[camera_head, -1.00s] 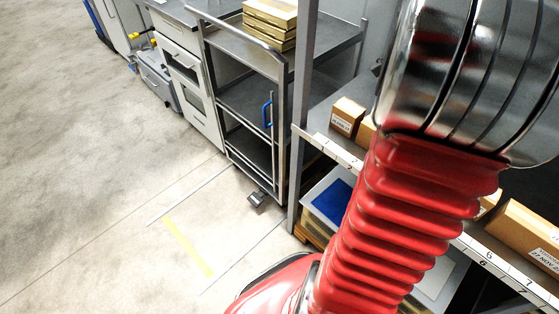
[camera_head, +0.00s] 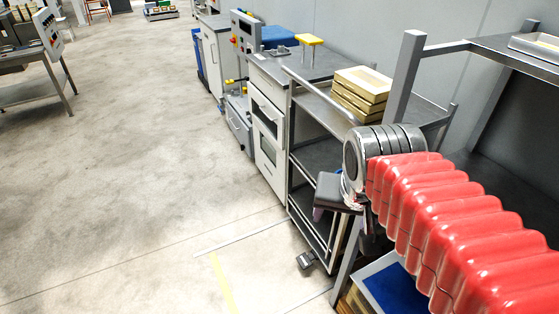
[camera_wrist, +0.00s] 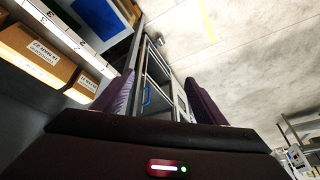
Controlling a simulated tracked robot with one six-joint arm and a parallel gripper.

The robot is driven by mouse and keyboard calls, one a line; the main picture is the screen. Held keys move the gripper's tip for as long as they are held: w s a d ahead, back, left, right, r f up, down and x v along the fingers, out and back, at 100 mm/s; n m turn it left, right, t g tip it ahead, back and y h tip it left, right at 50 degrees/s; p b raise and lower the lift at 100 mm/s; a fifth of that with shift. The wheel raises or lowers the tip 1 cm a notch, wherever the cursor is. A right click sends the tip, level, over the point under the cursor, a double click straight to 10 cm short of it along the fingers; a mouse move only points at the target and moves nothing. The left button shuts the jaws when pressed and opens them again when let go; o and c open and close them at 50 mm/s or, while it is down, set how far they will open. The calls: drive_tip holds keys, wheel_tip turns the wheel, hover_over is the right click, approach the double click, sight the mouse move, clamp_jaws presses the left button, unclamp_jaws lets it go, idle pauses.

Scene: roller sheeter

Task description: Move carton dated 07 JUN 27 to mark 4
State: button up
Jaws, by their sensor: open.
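In the wrist view, a brown carton (camera_wrist: 36,56) with a white printed label stands on the shelf at the left, behind a white strip (camera_wrist: 68,38) with numbers. A smaller labelled carton (camera_wrist: 84,86) stands beside it, near the left finger. The labels are too small and tilted to read a date surely. Mark 4 cannot be made out. My gripper (camera_wrist: 160,98) is open, its purple fingers apart with nothing between them. In the head view my gripper (camera_head: 338,198) is in front of the trolley and shelf post, and my red arm hides the cartons.
The shelf's grey post (camera_head: 404,78) is close to my arm. A blue-topped item (camera_head: 398,290) sits low. Open floor (camera_head: 120,170) lies left.

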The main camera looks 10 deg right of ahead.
drive_tip(key=s+a+n+t+y, duration=0.1)
drive_tip(key=s+a+n, duration=0.1)
drive_tip(key=a+n, duration=0.3)
drive_tip(key=shift+a+f, duration=0.2)
drive_tip(key=shift+a, duration=0.65)
idle(0.4)
